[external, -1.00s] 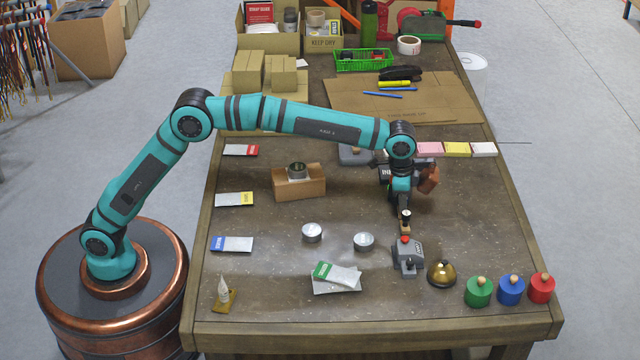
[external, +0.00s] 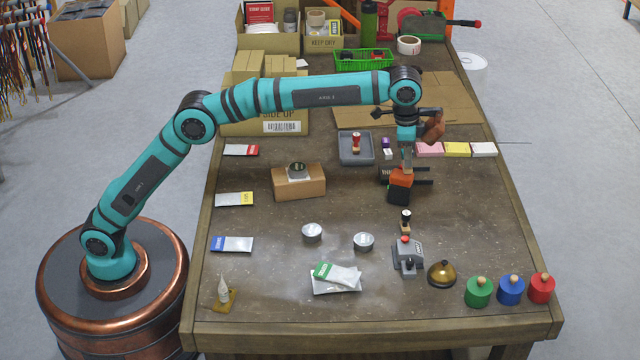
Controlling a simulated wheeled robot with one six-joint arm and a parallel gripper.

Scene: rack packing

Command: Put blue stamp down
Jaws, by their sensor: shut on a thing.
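My gripper (external: 399,200) points down above the middle right of the table, behind the grey machine. It is shut, and what it holds is mostly hidden by the gripper itself. No blue stamp shows plainly anywhere on the table. A red stamp (external: 356,139) stands in a grey tray (external: 345,158) behind and to the left. A small purple-topped stamp (external: 386,146) stands right of the tray.
A grey machine with a red knob (external: 408,259) and a brass bell (external: 441,274) stand in front of the gripper. Colored pots (external: 510,291) line the front right. Note blocks (external: 456,149) lie right of the arm. The table's middle left has bare room around a small carton (external: 312,183).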

